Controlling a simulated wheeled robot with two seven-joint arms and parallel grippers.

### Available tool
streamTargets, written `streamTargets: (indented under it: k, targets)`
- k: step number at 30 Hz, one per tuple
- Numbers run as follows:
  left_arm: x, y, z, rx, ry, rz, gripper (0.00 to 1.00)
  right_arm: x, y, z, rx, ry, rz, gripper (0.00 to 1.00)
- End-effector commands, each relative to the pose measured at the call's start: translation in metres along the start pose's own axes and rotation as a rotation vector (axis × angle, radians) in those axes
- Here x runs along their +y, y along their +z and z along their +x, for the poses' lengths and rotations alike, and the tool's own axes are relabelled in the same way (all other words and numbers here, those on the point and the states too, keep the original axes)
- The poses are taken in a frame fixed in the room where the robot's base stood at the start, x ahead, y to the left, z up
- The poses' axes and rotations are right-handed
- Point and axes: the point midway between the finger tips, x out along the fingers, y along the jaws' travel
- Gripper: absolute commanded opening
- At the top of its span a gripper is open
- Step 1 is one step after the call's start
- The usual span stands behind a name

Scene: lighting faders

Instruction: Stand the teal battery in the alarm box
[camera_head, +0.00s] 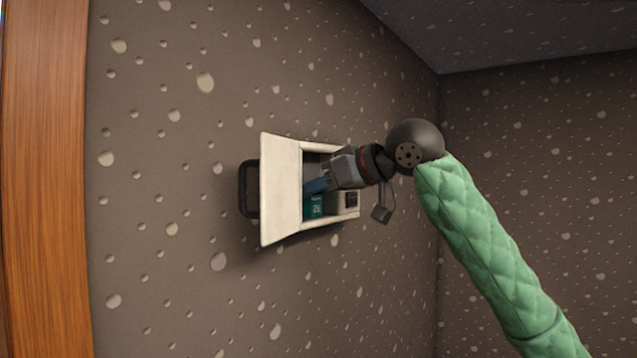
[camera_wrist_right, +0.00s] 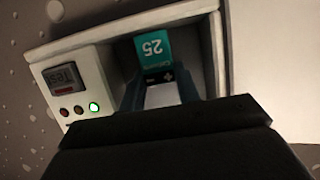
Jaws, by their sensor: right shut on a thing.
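The alarm box (camera_head: 280,190) is a pale box on the wall with its inside open. The teal battery (camera_head: 314,207), with a white number on its side, is within the box. In the right wrist view the teal battery (camera_wrist_right: 153,48) has a black band with plus and minus marks at its near end. My right gripper (camera_head: 318,186) reaches into the box; its blue fingers (camera_wrist_right: 161,93) lie on either side of the battery's near end and are shut on it. Whether the battery rests on the box floor is hidden. My left gripper is out of view.
A dark handle (camera_head: 247,189) is at the box's left. A wooden post (camera_head: 45,180) stands far left. The wall around is bare.

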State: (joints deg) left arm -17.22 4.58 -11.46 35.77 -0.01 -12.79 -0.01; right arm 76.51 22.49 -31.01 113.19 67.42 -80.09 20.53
Motion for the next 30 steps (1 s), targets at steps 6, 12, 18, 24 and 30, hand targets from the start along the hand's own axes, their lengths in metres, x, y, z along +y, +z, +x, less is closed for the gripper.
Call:
streamTargets:
  k: [6,12,18,24,30]
  targets:
    - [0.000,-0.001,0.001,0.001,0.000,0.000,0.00,0.000,0.000,0.000,0.000,0.000,0.000,0.09]
    - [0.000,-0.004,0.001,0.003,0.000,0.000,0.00,0.000,0.003,0.001,0.000,0.001,0.000,0.42]
    - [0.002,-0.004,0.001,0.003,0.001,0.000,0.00,0.000,0.003,0.001,0.000,0.001,0.000,0.54]
    - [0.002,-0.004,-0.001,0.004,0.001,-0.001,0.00,0.000,0.000,0.000,0.001,0.000,-0.001,0.54]
    - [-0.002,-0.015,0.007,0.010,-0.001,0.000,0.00,0.001,0.003,-0.016,0.001,0.004,-0.002,0.54]
